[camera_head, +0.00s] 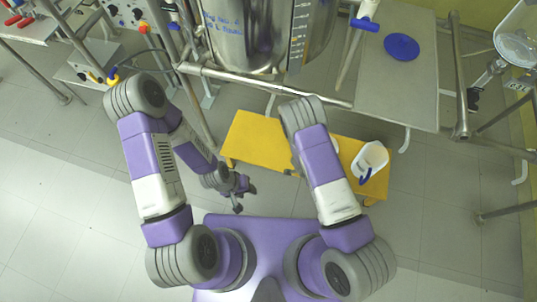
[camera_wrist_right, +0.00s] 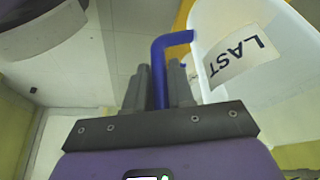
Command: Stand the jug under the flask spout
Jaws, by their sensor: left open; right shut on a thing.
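The white jug (camera_head: 372,156) with a blue handle is at the right end of a yellow bench in the head view; I cannot tell whether it rests on it. In the right wrist view the jug (camera_wrist_right: 285,95) carries a label with black letters. My right gripper (camera_wrist_right: 160,85) is shut on its blue handle (camera_wrist_right: 159,65); in the head view my right arm hides this gripper. My left gripper (camera_head: 241,188) is open and empty, left of and below the bench. A large glass vessel (camera_head: 255,30) stands at the top; which spout belongs to the flask is unclear.
The yellow bench (camera_head: 255,140) is bare on its left. A grey platform (camera_head: 385,90) behind it carries a blue disc (camera_head: 401,46); a white tap with blue parts (camera_head: 366,14) hangs nearby. Metal rails (camera_head: 270,85) cross in front of the vessel. Another glass vessel (camera_head: 517,45) is at far right.

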